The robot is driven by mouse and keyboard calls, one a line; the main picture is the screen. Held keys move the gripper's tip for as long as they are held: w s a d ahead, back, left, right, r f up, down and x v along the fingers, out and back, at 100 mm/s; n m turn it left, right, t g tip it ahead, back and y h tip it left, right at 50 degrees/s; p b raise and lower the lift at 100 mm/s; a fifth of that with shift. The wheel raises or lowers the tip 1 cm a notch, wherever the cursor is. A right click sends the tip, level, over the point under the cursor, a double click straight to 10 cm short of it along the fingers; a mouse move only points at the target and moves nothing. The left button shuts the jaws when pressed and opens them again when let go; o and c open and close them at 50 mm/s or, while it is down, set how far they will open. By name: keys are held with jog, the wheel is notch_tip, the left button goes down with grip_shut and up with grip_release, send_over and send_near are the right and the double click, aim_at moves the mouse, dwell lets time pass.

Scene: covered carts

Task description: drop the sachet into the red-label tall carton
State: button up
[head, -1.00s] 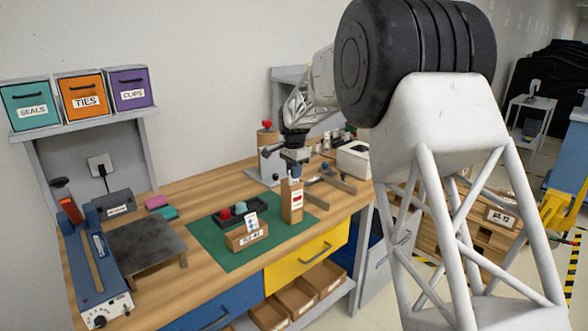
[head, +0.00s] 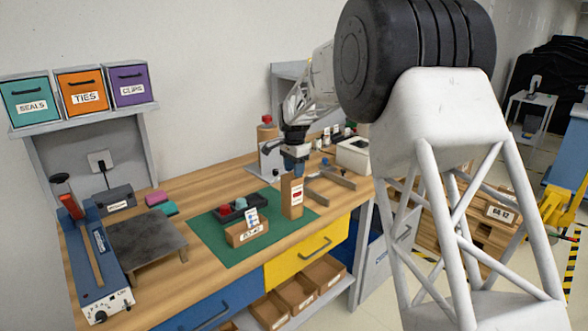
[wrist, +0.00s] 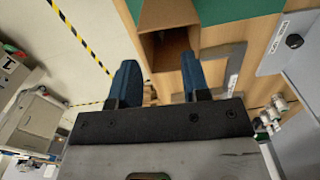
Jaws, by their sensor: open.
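The tall carton (head: 292,199) is brown, with a red mark on its white label, and stands upright on the green mat (head: 208,246). Its open top shows in the wrist view (wrist: 155,48), with a shadowed inside. My gripper (head: 297,171) is just above and slightly right of the carton in the head view. In the wrist view my gripper (wrist: 160,78) has its two blue fingers apart, with nothing seen between them. I cannot make out the sachet in either view; the carton's bottom is hidden.
A low brown box (head: 247,233) with white cards stands left of the carton. Behind it is a dark tray (head: 240,206) with a red and a teal item. A grey angled bracket (head: 332,185) lies to the right. A blue sealer (head: 95,255) stands at the far left.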

jog(key=shift+r, duration=0.1)
notch_tip(320, 180, up, 8)
jog(key=shift+f, duration=0.2)
dwell(0.3)
jog(key=shift+s+d, duration=0.1)
dwell(0.8)
jog(key=s+d+r+n, duration=0.25)
jog(key=s+d, duration=0.25)
jog(key=s, duration=0.5)
jog(key=s+d+r+n+t, duration=0.1)
jog(key=s+d+r, duration=0.2)
jog(key=s+d, duration=0.5)
jog(key=s+d+r+n, duration=0.1)
jog(key=s+d+r, duration=0.15)
jog(key=s, duration=0.95)
jog(key=s+d+f+n, duration=0.1)
jog(key=s+d+f, duration=0.1)
jog(key=s, duration=0.8)
jog(key=s+d+f+n+t, duration=0.1)
jog(key=s+d+f+n, duration=0.1)
jog(key=s+f, duration=0.3)
jog(key=s+d+f+n, duration=0.2)
jog(key=s+d+f, duration=0.1)
jog(key=s, duration=1.1)
jog(key=shift+s+d+f+t, duration=0.2)
jog(key=shift+s+d+t, duration=0.15)
jog(key=shift+d, duration=0.15)
